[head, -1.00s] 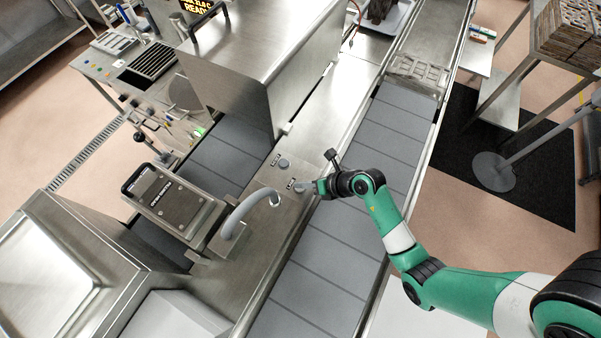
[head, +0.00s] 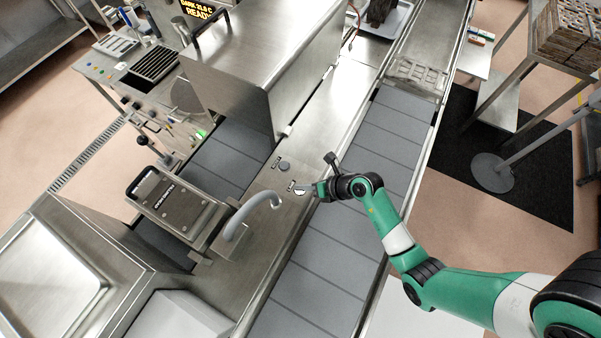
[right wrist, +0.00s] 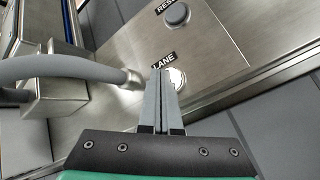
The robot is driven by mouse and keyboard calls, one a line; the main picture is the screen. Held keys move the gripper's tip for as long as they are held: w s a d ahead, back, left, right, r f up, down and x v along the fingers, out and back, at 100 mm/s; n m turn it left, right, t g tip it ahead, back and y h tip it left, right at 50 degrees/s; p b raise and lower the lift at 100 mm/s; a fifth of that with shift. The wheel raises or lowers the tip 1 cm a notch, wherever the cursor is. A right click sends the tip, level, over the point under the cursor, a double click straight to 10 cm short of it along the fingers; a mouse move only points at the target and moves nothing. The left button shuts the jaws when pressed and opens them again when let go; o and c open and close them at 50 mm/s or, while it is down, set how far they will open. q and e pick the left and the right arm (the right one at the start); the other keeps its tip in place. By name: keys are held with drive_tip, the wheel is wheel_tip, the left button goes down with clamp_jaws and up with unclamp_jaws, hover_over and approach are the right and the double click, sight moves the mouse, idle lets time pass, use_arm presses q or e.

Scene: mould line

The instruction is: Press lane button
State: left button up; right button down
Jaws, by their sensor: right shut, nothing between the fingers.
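The lane button (head: 299,192) is a small round button on the steel panel between the two belts, and it glows white. In the right wrist view the lit lane button (right wrist: 178,78) sits beside the LANE label (right wrist: 163,61). My right gripper (head: 308,189) is shut and empty, with its tips at the button. In the right wrist view the closed fingers (right wrist: 161,74) cover the button's left part; I cannot tell whether they touch it. My left gripper is not in view.
The reset button (right wrist: 176,13) is farther along the panel. A curved grey pipe (head: 245,207) stands close to the gripper's left. The grey belt (head: 335,230) to the right is clear under my arm.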

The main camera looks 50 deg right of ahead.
wheel_tip(320, 180, up, 5)
drive_tip(key=p, duration=0.5)
drive_tip(key=shift+f, duration=0.15)
drive_tip(key=shift+r, duration=0.65)
